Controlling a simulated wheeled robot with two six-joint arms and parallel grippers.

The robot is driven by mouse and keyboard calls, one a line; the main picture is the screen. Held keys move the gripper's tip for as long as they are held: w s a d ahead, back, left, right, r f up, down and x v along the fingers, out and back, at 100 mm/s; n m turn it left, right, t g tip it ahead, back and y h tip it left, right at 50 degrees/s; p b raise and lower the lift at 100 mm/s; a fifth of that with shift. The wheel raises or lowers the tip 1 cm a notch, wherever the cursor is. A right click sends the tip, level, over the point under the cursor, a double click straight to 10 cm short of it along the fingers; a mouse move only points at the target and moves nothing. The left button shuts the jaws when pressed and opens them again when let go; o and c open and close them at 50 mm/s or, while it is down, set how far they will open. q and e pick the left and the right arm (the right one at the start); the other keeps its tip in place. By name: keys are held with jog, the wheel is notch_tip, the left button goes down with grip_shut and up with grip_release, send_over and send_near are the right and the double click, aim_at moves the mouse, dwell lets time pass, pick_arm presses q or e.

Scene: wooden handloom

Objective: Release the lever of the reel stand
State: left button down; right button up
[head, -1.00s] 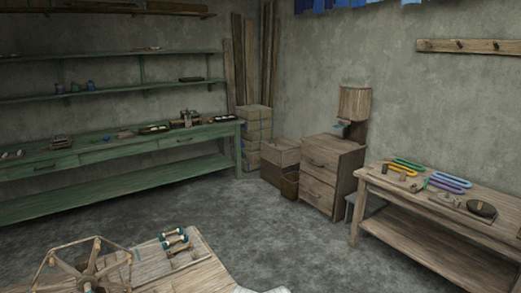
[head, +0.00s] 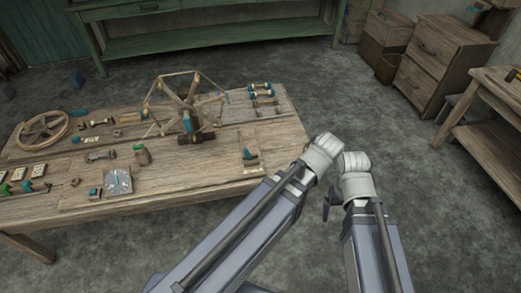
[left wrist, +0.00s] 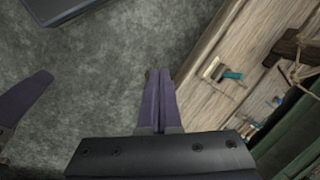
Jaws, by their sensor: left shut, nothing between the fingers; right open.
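The reel stand (head: 183,103), a spoked wooden reel on a dark base, stands on the wooden table in the head view. A teal part (head: 187,123) shows at its front, perhaps the lever; its position is unclear. Part of the dark stand (left wrist: 289,46) shows at the right of the left wrist view. My left gripper (left wrist: 158,98) is shut and empty, beyond the table's edge and apart from the stand. In the head view its fingers are hidden. My right gripper (head: 328,203) is open, off the table's right end; only a dark finger part shows.
The wooden table (head: 215,172) also carries a small teal-handled tool (head: 249,157), teal-ended spools (head: 262,92), a wooden wheel (head: 42,130) and several small items at left. A drawer cabinet (head: 438,62) stands back right.

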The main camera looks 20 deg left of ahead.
pick_arm(q)
jog(key=w+a+f+n+t+y+b, duration=0.1)
jog(key=w+a+f+y+b, duration=0.2)
jog(key=w+b, duration=0.4)
jog(key=w+a+f+n+t+y+b, duration=0.1)
jog(key=w+a+f+y+b, duration=0.2)
jog(key=b, duration=0.8)
jog(key=w+a+f+n+y+b, duration=0.1)
jog(key=w+a+f+y+b, duration=0.2)
jog(key=w, duration=0.9)
notch_tip(320, 180, down, 5)
jog(key=y+b, duration=0.2)
jog(key=b, duration=0.4)
jog(key=shift+a+t+y+b, duration=0.3)
jog(key=shift+t+y+b, duration=0.05)
jog(key=shift+t+y, duration=0.05)
jog(key=shift+a, duration=0.1)
jog(key=b, duration=0.2)
send_near(248, 155)
jog(key=w+a+r, duration=0.1)
jog(key=w+a, duration=0.2)
jog(key=w, duration=0.2)
jog(key=shift+s+a+f+b, duration=0.1)
jog(key=shift+s+a+b, duration=0.45)
jog(key=shift+a, duration=0.5)
jog(key=shift+s+a+f, duration=0.15)
jog(key=shift+s+a, duration=0.3)
jog(key=shift+a, duration=0.15)
